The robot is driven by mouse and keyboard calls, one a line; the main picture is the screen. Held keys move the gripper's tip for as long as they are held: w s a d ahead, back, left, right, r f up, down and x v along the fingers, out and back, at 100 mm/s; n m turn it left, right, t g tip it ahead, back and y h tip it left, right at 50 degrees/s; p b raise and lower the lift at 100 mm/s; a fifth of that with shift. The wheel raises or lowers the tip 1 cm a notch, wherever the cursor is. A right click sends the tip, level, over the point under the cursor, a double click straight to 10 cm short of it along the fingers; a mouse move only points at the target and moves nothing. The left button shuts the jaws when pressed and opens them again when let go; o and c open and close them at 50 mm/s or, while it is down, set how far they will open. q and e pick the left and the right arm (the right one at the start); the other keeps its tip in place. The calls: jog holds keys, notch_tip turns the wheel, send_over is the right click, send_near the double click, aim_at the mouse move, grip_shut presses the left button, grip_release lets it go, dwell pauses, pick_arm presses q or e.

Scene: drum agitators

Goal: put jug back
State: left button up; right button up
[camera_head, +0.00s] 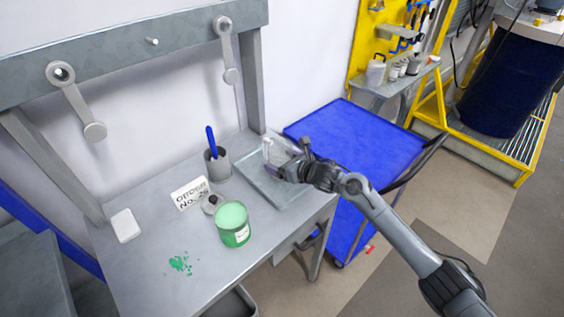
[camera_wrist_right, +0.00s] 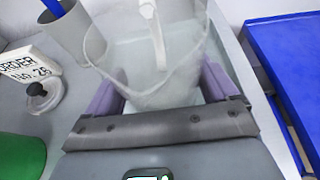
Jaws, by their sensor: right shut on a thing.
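A clear, see-through jug (camera_head: 269,150) is at the back of the shallow grey tray (camera_head: 283,203) on the right side of the workbench. In the right wrist view the jug (camera_wrist_right: 132,60) stands between two purple fingers, with its handle towards the top. My right gripper (camera_head: 284,166) is shut on the jug. The jug looks upright. I cannot tell whether its base touches the tray. My left gripper is not in view.
On the grey bench (camera_head: 130,275) stand a grey cup (camera_head: 218,168) with a blue-handled tool, a sign (camera_head: 190,194), a small lidded pot (camera_head: 212,204), a green tub (camera_head: 233,226) and a white block (camera_head: 126,225). Green flecks lie at the front. A blue cart (camera_head: 365,140) adjoins on the right.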

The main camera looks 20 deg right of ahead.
jog(key=shift+f, duration=0.1)
jog(key=shift+f, duration=0.15)
jog(key=o, duration=0.9)
jog(key=shift+r, duration=0.3)
jog(key=shift+p+v, duration=0.65)
jog(key=shift+v, duration=5.35)
